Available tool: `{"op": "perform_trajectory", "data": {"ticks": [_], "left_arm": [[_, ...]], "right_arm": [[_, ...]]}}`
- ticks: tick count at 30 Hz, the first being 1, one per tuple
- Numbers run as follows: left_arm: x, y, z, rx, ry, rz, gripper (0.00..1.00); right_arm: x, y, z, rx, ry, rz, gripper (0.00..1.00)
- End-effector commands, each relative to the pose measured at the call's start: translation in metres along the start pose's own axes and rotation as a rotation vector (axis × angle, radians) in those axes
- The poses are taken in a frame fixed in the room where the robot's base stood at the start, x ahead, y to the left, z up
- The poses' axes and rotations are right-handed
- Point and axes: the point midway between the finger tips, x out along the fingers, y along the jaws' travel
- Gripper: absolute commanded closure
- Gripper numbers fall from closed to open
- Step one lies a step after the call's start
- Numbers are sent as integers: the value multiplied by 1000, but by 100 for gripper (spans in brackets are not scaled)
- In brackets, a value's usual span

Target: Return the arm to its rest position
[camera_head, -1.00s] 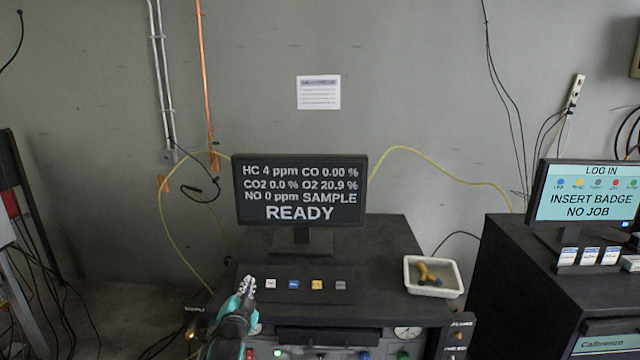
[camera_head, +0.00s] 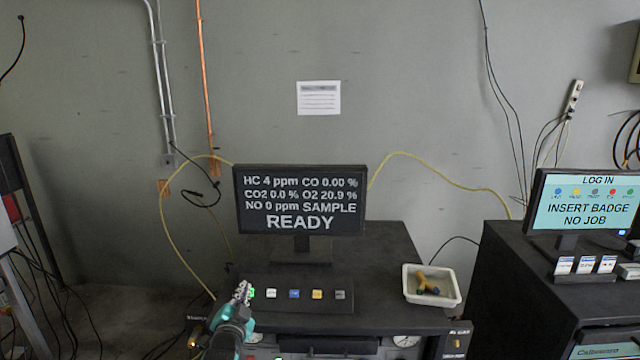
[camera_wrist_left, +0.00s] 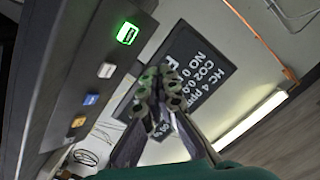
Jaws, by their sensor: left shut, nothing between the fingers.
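My left gripper (camera_head: 243,291) is shut and empty. In the head view it is at the left end of the button panel (camera_head: 309,306) on the dark analyzer cabinet, just beside a green-lit button (camera_head: 252,293). In the left wrist view the closed fingers (camera_wrist_left: 163,88) show in the middle, apart from the panel, with the green-lit button (camera_wrist_left: 127,33) at upper left. My right gripper is not in view.
The monitor (camera_head: 300,199) reading READY stands behind the panel. A white tray (camera_head: 409,295) with a yellow and blue item sits to the right. A second cabinet with a LOG IN screen (camera_head: 585,203) stands at the far right. Yellow hose and cables run along the wall.

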Motion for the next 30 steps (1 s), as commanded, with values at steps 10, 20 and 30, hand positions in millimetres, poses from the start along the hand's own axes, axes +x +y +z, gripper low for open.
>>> {"op": "perform_trajectory", "data": {"ticks": [10, 20, 30], "left_arm": [[-19, 8, 9, -57, -55, 41, 100], [-152, 65, 72, -363, -398, 228, 100], [-298, 141, 149, -613, -750, 334, 100]], "right_arm": [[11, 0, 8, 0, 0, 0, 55], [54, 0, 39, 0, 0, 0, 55], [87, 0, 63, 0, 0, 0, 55]]}}
